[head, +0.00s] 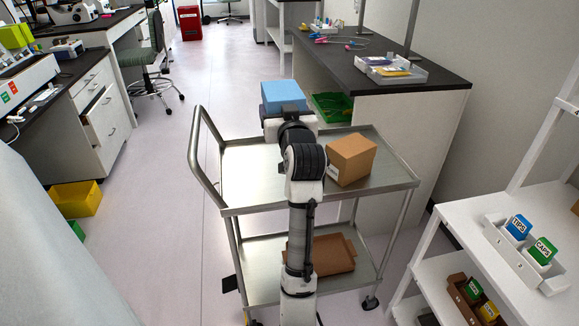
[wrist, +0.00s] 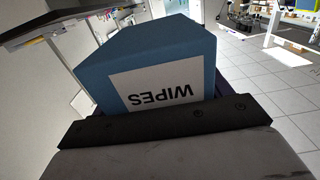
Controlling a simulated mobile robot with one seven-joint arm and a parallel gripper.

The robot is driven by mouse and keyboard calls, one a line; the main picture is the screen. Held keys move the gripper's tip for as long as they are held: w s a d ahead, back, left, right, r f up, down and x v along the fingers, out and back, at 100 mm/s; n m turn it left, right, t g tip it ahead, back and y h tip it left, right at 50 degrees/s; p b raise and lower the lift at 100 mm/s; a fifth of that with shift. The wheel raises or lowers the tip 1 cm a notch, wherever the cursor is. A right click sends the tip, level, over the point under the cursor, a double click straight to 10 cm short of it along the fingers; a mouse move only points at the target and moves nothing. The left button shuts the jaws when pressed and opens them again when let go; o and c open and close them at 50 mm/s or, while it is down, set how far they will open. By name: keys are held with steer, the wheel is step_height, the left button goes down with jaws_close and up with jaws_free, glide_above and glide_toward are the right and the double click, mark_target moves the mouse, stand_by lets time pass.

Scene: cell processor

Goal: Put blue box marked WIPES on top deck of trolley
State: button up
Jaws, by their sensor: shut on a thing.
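The wrist view shows the blue box (wrist: 150,65) close up, with a white label reading WIPES upside down. My gripper (wrist: 165,122) is shut on the box.
A brown cardboard box (head: 350,158) stands on the top deck, right of my arm. A brown open tray (head: 330,254) lies on the lower deck. A dark-topped bench (head: 400,72) stands behind the trolley. The deck's left part is clear.

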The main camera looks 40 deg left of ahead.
step_height(320, 180, down, 17)
steer(key=shift+f, duration=0.1)
stand_by(0.3)
steer(key=shift+f, duration=0.1)
steer(key=shift+f, duration=0.15)
steer(key=o, duration=1.3)
steer(key=shift+o, duration=0.4)
